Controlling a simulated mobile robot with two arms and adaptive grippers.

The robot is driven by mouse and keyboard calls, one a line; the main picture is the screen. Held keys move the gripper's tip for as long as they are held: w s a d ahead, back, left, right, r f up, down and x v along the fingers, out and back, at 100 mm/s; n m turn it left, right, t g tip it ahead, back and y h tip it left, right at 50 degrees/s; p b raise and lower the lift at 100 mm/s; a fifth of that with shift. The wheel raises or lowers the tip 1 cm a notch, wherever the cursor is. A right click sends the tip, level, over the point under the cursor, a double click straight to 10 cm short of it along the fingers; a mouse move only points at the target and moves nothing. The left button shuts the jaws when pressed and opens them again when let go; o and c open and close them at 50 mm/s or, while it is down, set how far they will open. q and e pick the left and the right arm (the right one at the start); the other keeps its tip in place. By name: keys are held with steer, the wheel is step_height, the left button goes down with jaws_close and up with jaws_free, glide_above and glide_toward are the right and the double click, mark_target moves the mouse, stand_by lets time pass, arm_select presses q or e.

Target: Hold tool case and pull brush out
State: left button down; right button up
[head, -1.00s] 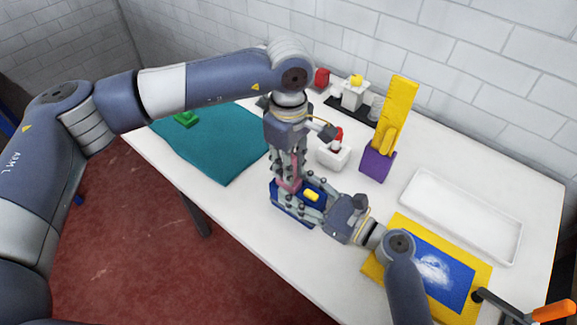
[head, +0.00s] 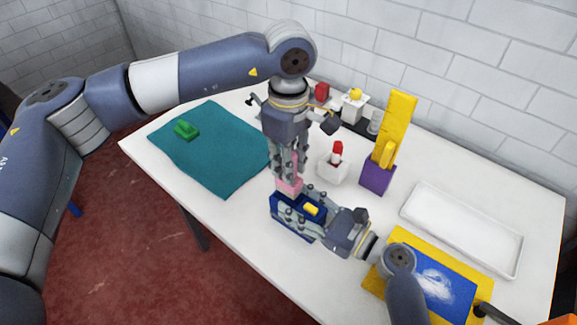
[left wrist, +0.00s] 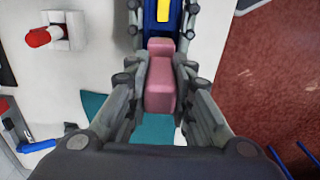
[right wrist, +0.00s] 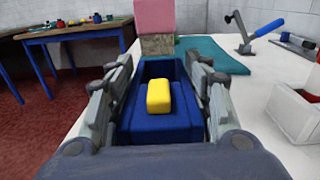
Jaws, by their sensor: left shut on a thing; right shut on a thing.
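The dark blue tool case (head: 286,213) sits on the white table near its front edge, with a yellow piece on it; it also shows in the right wrist view (right wrist: 150,128). My right gripper (head: 307,207) is shut on the case from its right side. The pink brush (head: 289,187) stands upright above the far end of the case. My left gripper (head: 287,172) is shut on it from above. In the right wrist view, the brush (right wrist: 155,18) shows a brownish part below the pink; whether its tip is still inside the case is unclear.
A teal cloth (head: 215,155) with a green item lies left. A white block with a red top (head: 334,167) and a purple holder with yellow pieces (head: 377,177) stand behind the case. A white tray (head: 462,232) and a yellow-edged blue board (head: 440,285) lie right.

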arm_select(q)
steer(key=shift+r, duration=1.2)
arm_select(e)
steer(key=o, duration=1.4)
steer(key=v, duration=1.2)
arm_select(q)
steer(key=shift+s+f, duration=0.1)
